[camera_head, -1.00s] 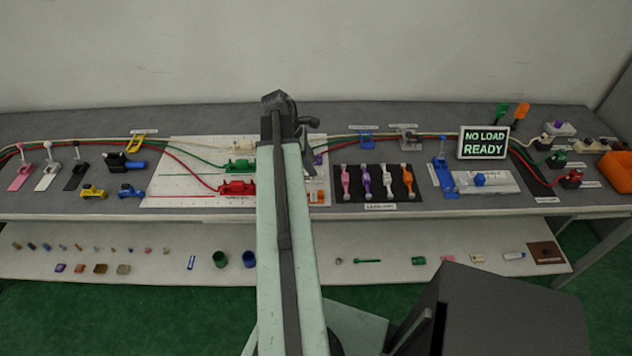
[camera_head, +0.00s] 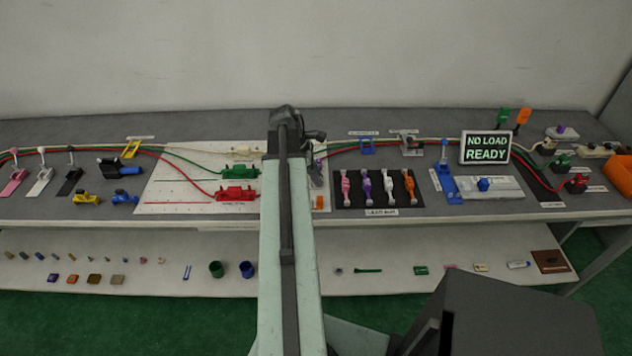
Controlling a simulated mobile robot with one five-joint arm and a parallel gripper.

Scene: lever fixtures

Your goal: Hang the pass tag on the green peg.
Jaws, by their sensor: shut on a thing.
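I cannot pick out the pass tag anywhere. A small upright green piece (camera_head: 502,116) stands at the back right of the bench, beside an orange one (camera_head: 522,117). It may be the green peg, but it is too small to tell. My gripper is well to the left of it.
A lit sign (camera_head: 486,147) reading "NO LOAD READY" stands between my arm and the upright pieces. A black board (camera_head: 378,202) with several coloured levers, a blue lever fixture (camera_head: 444,172) and cables lie on the bench. A lower shelf (camera_head: 320,285) holds small parts and cups.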

